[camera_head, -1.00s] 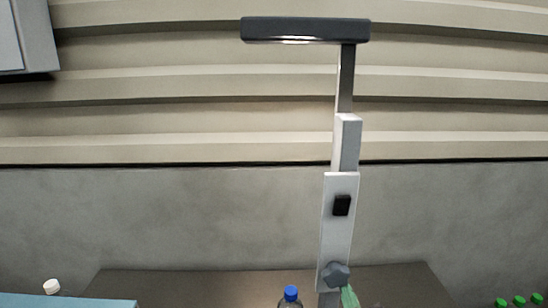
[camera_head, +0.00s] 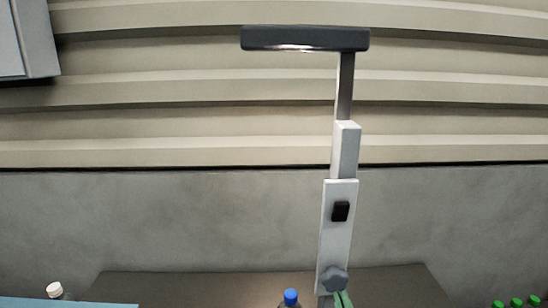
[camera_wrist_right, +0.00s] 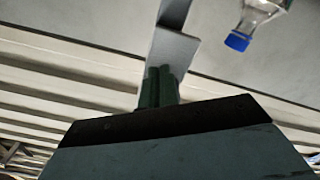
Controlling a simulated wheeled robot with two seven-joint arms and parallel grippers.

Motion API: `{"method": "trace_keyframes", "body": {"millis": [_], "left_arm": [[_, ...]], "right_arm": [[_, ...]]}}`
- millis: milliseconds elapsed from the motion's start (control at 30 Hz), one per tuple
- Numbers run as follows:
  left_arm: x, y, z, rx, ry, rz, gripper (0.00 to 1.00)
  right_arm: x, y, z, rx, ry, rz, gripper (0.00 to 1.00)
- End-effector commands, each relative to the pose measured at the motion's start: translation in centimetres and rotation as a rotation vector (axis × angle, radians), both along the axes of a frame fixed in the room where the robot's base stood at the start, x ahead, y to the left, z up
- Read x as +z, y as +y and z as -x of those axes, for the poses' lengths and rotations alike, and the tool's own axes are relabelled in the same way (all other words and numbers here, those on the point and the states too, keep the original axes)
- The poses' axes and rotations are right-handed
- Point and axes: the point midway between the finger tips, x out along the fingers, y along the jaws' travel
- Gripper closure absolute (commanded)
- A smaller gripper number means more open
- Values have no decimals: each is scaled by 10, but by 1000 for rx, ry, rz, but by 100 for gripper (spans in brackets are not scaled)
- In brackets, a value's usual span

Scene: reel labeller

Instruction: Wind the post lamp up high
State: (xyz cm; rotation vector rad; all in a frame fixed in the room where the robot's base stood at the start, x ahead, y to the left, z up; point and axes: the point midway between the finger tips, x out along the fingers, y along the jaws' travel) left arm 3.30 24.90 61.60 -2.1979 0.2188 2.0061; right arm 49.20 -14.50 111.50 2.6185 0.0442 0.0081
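The post lamp has a dark flat head (camera_head: 305,39) with a lit strip below it. Its white telescoping post (camera_head: 337,240) stands upright with the inner sections drawn out. A black part (camera_head: 341,211) sits on the post, with a grey lobed knob (camera_head: 334,280) lower down. My right gripper (camera_head: 343,299) shows as green fingertips just below and right of the knob, at the picture's bottom edge. In the right wrist view its green fingers (camera_wrist_right: 159,88) are close together in front of the post; the knob is hidden there, so a hold on it cannot be confirmed. My left gripper is out of view.
A bottle with a blue cap (camera_head: 290,296) stands left of the post and also shows in the wrist view (camera_wrist_right: 238,41). A white-capped bottle (camera_head: 54,289) is at far left, green caps (camera_head: 516,302) at far right. The dark tabletop (camera_head: 200,287) has bare room.

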Motion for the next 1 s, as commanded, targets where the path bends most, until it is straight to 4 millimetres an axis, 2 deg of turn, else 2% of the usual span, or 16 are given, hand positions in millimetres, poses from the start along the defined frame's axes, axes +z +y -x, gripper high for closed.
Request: {"method": "trace_keyframes", "body": {"millis": [167,500,1000], "left_arm": [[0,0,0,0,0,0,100],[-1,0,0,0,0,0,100],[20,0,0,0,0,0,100]], "right_arm": [[5,4,0,7,-12,-4,100],[-4,0,1,5,-9,-3,100],[-5,-4,56,1,-2,-2,100]]}}
